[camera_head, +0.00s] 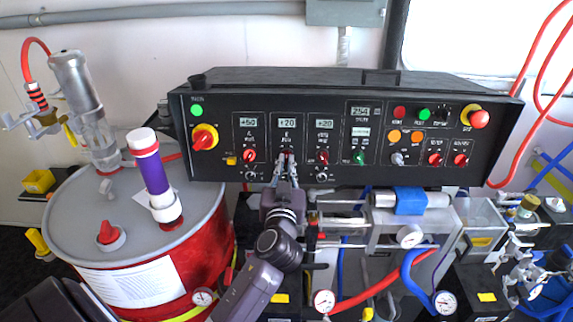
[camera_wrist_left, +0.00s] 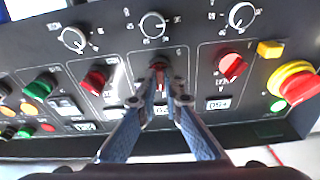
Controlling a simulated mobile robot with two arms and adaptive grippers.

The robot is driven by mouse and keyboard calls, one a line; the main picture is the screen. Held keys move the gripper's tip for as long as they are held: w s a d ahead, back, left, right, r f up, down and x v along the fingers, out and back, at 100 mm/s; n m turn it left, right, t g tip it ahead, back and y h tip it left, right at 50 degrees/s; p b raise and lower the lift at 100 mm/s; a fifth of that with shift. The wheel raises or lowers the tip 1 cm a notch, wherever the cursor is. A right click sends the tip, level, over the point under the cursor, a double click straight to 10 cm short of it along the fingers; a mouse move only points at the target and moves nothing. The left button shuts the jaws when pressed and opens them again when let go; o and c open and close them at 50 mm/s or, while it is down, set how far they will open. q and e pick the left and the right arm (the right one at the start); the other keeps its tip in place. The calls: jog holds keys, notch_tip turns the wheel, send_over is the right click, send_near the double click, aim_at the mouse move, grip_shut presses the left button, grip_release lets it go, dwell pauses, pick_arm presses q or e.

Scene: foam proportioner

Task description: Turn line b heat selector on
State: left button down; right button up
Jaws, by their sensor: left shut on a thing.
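The black control panel (camera_head: 222,150) has a row of red selector knobs under small displays. The line B heat selector (camera_head: 287,153) is the red knob under the middle "+20" display (camera_head: 287,122), mostly hidden by my left gripper (camera_head: 286,166). In the left wrist view the panel is upside down, and the line B heat selector (camera_wrist_left: 158,68) sits between the fingertips of my left gripper (camera_wrist_left: 161,94), which are closed on it. The knob's exact pointer angle is hard to tell. My right gripper is not in view.
Red knobs sit on both sides, line A (camera_head: 250,155) and hose (camera_head: 322,157). A dial (camera_wrist_left: 153,25) lies close to the held knob. A yellow-red main switch (camera_head: 205,137) is at the left. A red drum (camera_head: 190,250) stands left of my arm; pipes and gauges are below the panel.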

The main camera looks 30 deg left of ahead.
pick_arm(q)
jog(key=m+p, duration=0.1)
jog(key=m, duration=0.2)
jog(key=m+h+p, duration=0.1)
jog(key=m, duration=0.2)
jog(key=shift+s+a+r+h+p, duration=0.1)
jog(key=shift+h+p, duration=0.2)
jog(key=shift+t, duration=0.3)
jog(key=c, duration=2)
grip_release()
jog(key=shift+c, duration=0.2)
jog(key=shift+s, duration=0.1)
jog(key=shift+s+d, duration=0.2)
jog(key=shift+s, duration=0.05)
jog(key=v, duration=1.1)
jog(key=shift+s, duration=0.1)
